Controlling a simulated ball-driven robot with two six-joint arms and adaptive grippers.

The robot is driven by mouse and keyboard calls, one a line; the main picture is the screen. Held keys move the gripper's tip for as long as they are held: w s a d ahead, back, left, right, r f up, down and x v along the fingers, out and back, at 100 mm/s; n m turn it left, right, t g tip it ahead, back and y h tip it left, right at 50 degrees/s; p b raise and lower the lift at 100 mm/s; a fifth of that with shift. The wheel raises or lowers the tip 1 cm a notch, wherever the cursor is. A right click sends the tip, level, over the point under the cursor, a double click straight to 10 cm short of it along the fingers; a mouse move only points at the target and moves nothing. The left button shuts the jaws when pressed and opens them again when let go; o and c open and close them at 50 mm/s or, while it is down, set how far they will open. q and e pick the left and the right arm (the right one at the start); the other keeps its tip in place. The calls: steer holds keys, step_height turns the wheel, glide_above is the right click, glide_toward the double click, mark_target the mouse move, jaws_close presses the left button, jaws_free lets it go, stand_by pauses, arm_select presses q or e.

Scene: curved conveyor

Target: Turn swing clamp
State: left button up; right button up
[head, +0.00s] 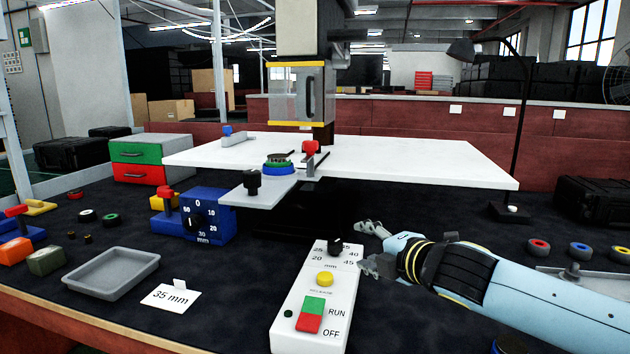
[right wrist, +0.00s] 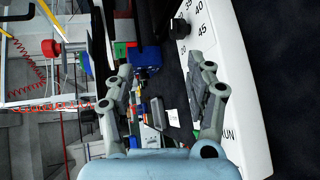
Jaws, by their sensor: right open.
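A clamp with a red knob (head: 311,147) on a dark post stands at the front of the white table (head: 420,165), beside a round green and blue fixture (head: 279,165). A black knob (head: 252,181) stands on the grey plate that juts forward from the table. I cannot tell for sure which of these is the swing clamp. My right gripper (head: 369,246) is open and empty, beside the upper right of the white control box (head: 318,290) and apart from the clamp. In the right wrist view its spread fingers (right wrist: 166,76) show nothing between the tips. My left gripper is out of view.
A press head with a clear guard (head: 298,96) hangs over the table. A blue dial box (head: 207,216), a grey tray (head: 112,273) and a "35 mm" card (head: 171,298) lie left of the control box. A black lamp (head: 516,130) stands at right.

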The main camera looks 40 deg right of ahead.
steer(key=w+d+r+n+t+y, duration=0.3)
steer(key=w+r+n+y, duration=0.3)
steer(key=r+n, duration=0.5)
steer(key=n+g+y, duration=0.1)
steer(key=n+y, duration=0.3)
steer(key=n, duration=0.9)
glide_toward(317, 143)
steer(key=p+x, duration=0.1)
steer(key=x, duration=0.9)
steer(key=shift+w+a+f+p, duration=0.1)
steer(key=shift+w+p, duration=0.1)
steer(key=shift+p, duration=0.2)
steer(key=shift+c, duration=0.3)
jaws_close()
